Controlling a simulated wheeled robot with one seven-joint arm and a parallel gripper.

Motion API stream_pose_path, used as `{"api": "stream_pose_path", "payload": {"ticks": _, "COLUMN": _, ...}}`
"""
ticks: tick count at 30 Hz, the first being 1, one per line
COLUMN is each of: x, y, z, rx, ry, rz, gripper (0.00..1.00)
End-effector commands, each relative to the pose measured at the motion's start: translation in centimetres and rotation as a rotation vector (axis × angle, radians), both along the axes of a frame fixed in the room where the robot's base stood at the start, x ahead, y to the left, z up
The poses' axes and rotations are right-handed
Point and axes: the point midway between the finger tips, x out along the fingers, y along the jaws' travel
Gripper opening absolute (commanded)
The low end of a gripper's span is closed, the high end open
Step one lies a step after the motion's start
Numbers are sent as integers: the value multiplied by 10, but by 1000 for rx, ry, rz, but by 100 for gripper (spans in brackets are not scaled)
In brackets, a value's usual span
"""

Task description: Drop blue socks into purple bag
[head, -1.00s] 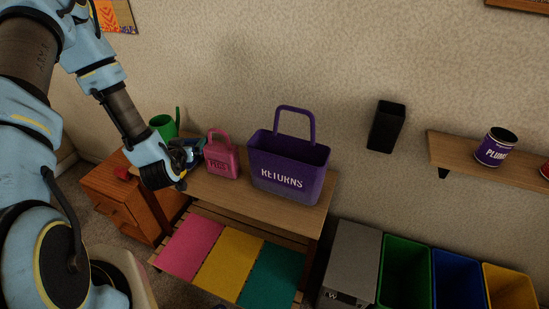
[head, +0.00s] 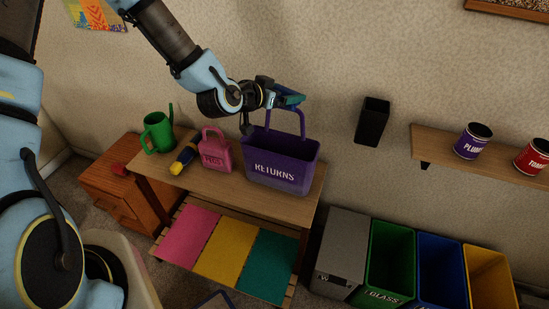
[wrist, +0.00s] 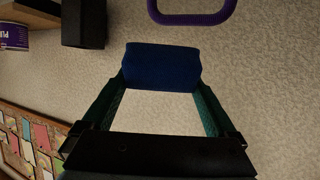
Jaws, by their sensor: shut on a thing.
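The blue socks (wrist: 162,67) show as a dark blue bundle in the wrist view, pinched between the green fingers of my gripper (wrist: 163,92). In the head view my gripper (head: 290,97) is in the air by the handle of the purple bag (head: 283,173), above the bag's opening. I cannot tell whether it touches the handle. The bag is marked RETURNS and stands upright on the wooden table, its handle up. The purple handle (wrist: 192,18) also shows at the top of the wrist view. The socks are hard to make out in the head view.
A black holder (head: 372,122) hangs on the wall. A shelf with cans is at the right, above several bins.

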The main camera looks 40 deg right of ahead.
Motion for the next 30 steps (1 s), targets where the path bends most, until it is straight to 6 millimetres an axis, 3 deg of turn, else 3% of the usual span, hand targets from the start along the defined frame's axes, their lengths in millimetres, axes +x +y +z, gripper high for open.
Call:
{"api": "stream_pose_path", "payload": {"ticks": 13, "x": 1, "y": 1, "z": -50, "rx": 0, "ry": 1, "rz": 3, "gripper": 40}}
{"api": "stream_pose_path", "payload": {"ticks": 24, "x": 1, "y": 1, "z": -55, "rx": 0, "ry": 1, "rz": 4, "gripper": 40}}
{"api": "stream_pose_path", "payload": {"ticks": 25, "x": 1, "y": 1, "z": -55, "rx": 0, "ry": 1, "rz": 4, "gripper": 94}}
{"api": "stream_pose_path", "payload": {"ticks": 27, "x": 1, "y": 1, "z": -55, "rx": 0, "ry": 1, "rz": 4, "gripper": 100}}
{"api": "stream_pose_path", "payload": {"ticks": 30, "x": 1, "y": 1, "z": -55, "rx": 0, "ry": 1, "rz": 4, "gripper": 100}}
